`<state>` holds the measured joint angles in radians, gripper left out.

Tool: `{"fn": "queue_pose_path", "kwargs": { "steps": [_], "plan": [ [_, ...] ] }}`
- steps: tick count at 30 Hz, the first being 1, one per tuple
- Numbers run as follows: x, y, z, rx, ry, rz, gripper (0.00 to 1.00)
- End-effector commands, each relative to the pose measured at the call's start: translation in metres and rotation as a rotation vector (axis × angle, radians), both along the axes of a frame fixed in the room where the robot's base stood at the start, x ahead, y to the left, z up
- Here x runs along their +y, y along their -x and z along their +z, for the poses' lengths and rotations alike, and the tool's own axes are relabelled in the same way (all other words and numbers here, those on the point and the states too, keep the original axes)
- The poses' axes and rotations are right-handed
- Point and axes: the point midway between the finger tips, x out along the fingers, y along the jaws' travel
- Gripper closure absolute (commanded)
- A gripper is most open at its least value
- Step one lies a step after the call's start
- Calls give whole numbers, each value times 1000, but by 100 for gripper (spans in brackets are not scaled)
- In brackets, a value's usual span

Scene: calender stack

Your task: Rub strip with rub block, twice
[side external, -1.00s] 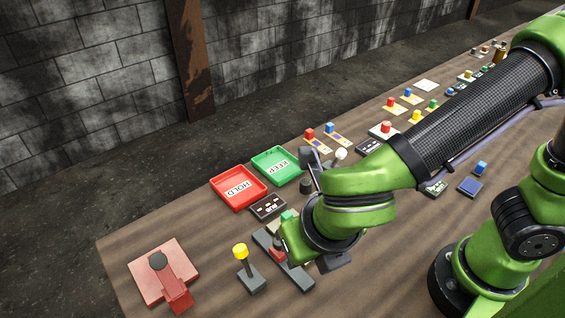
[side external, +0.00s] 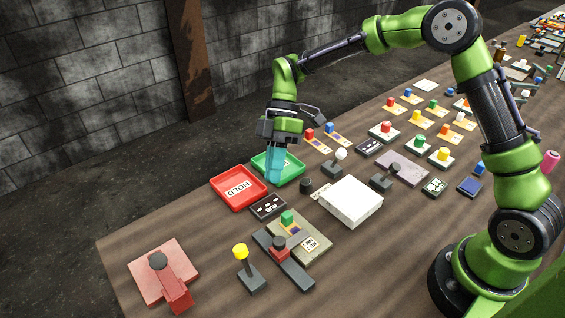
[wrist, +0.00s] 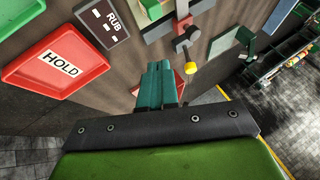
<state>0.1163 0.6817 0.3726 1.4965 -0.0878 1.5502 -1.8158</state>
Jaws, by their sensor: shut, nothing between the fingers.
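A green block (side external: 287,217) sits on a grey-tan plate (side external: 316,238) with a white label and a dark strip (side external: 293,229) beside the block. I take these for the rub block and strip, but no readable label on them confirms it. A black panel (side external: 268,206) lies to their left; it reads RUB in the wrist view (wrist: 103,22). My gripper (side external: 275,180) is shut and empty, its teal fingers pointing down over the green KEEP tray (side external: 292,177). In the wrist view my fingertips (wrist: 160,64) are together, and the plate is only partly in frame at the top.
A red HOLD tray (side external: 229,198) stands left of the KEEP tray. A red-based slider with a black knob (side external: 280,243) on a dark rail, a yellow-knobbed lever (side external: 241,252) and a red lever plate (side external: 150,274) stand nearby. A white box (side external: 350,201) stands right of the plate.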

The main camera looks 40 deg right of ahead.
Motion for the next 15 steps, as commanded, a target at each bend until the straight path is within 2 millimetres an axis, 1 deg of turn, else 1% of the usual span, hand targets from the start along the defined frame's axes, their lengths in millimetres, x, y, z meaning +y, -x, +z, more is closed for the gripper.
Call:
{"fn": "queue_pose_path", "kwargs": {
  "steps": [6,11,12,15],
  "plan": [
    [23,18,-38,4,3,3,100],
    [39,30,-65,3,3,5,100],
    [42,34,-68,2,3,4,100],
    [45,49,-65,-2,4,3,100]
  ]
}}
